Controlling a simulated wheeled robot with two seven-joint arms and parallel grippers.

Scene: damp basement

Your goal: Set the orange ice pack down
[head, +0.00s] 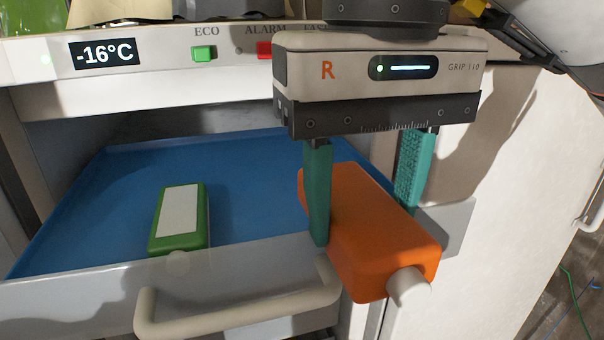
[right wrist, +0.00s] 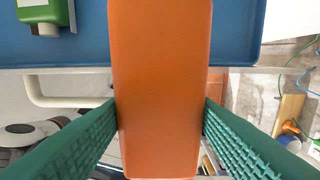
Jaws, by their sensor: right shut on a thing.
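The orange ice pack (head: 375,235), a rounded block with a pale cap at its near end, is held between the two green fingers of my right gripper (head: 362,215). In the right wrist view the orange pack (right wrist: 160,90) fills the middle, with a finger pressed on each side. It hangs in the air at the right front corner of the pulled-out freezer drawer (head: 60,300), in front of its right wall. In the right wrist view it spans the drawer's front edge, partly over the blue bottom and partly outside.
A green ice pack (head: 180,220) with a white label lies on the drawer's blue bottom (head: 95,195), left of the orange one. Blue room is free around it. A pale handle (head: 240,318) juts from the drawer front. The freezer panel (head: 150,60) reads -16°C above.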

